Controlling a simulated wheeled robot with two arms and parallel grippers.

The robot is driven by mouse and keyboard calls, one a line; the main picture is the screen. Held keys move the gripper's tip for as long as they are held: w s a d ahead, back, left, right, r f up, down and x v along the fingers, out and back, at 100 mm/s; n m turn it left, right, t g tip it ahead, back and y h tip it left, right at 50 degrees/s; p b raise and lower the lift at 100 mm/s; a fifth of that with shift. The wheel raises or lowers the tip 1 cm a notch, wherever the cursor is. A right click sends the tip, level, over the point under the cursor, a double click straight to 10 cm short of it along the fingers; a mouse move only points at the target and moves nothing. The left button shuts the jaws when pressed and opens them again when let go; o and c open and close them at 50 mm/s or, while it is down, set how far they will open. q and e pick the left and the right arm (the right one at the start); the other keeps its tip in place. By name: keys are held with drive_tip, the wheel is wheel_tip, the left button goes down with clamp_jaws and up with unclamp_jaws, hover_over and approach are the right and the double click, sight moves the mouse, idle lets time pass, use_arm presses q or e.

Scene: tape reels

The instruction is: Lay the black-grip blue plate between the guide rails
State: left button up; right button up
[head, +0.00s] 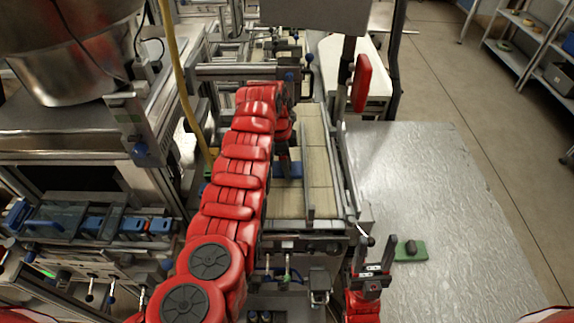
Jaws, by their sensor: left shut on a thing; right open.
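The blue plate (291,169) shows just right of my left arm, over the beige conveyor belt. Its black grip is hidden by my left gripper (283,153), which points down and is shut on it. I cannot tell whether the plate touches the belt. One guide rail (308,180) runs lengthwise along the belt, right of the plate. The left side of the belt is largely hidden by my red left arm. My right gripper (373,271) is open and empty at the bottom, left of the metal table.
A green plate with a black grip (410,251) lies on the metal table (430,190), which is otherwise clear. A frame beam (235,72) crosses behind my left arm. A yellow hose (184,80) hangs left of it. Machinery with blue parts (95,223) stands at left.

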use_arm(q)
wheel_tip(320, 180, down, 3)
drive_tip(key=shift+s+p, duration=0.1)
drive_tip(key=shift+p, duration=0.25)
drive_tip(key=shift+f, duration=0.2)
